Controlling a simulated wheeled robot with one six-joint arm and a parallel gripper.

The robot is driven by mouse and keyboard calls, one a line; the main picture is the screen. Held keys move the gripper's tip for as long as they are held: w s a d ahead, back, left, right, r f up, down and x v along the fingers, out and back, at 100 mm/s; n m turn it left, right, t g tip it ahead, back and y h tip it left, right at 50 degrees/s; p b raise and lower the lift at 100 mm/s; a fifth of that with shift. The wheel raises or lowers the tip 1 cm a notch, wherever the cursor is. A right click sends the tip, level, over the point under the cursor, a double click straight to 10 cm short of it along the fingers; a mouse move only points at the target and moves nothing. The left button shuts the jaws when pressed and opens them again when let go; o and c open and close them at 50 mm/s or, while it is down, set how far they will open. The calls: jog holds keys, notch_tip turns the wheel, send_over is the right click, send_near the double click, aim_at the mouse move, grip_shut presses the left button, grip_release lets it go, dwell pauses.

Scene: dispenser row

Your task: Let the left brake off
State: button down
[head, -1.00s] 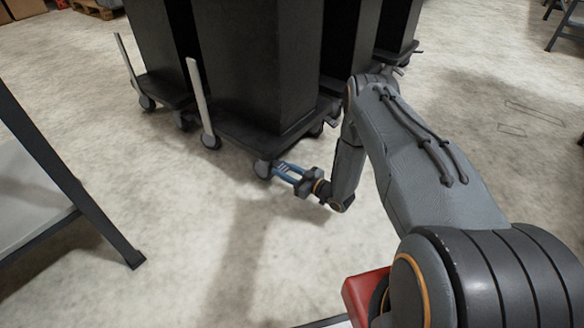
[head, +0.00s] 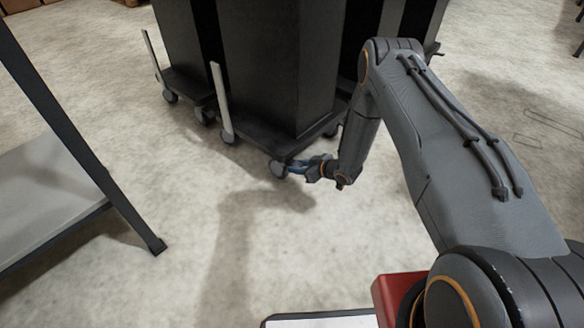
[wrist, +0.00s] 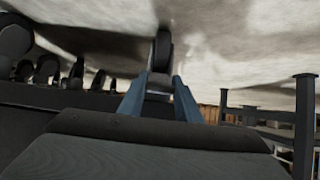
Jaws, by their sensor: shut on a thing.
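A tall black dispenser (head: 275,65) stands on a low dark wheeled base (head: 262,135) in the head view. A grey caster (head: 278,169) sits under the base's near corner, and another caster (head: 229,136) sits at its left corner. My gripper (head: 292,168), with blue fingers, is low beside the near caster. In the wrist view, my gripper (wrist: 160,88) is shut on a small grey brake tab (wrist: 160,82), with the caster wheel (wrist: 163,50) just beyond it. The tab is mostly hidden between the fingers, and its angle cannot be told.
A pale upright bar (head: 221,100) rises at the base's left corner. More black dispensers (head: 180,40) stand close behind. A dark-framed table (head: 60,190) is at the left. The floor (head: 200,250) in front of the casters is clear.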

dwell(0.4)
jog(key=c, duration=1.3)
grip_release()
jog(key=shift+r, duration=0.1)
jog(key=p+v, duration=0.3)
jog(key=v, duration=0.4)
jog(key=shift+s+d+r, duration=0.2)
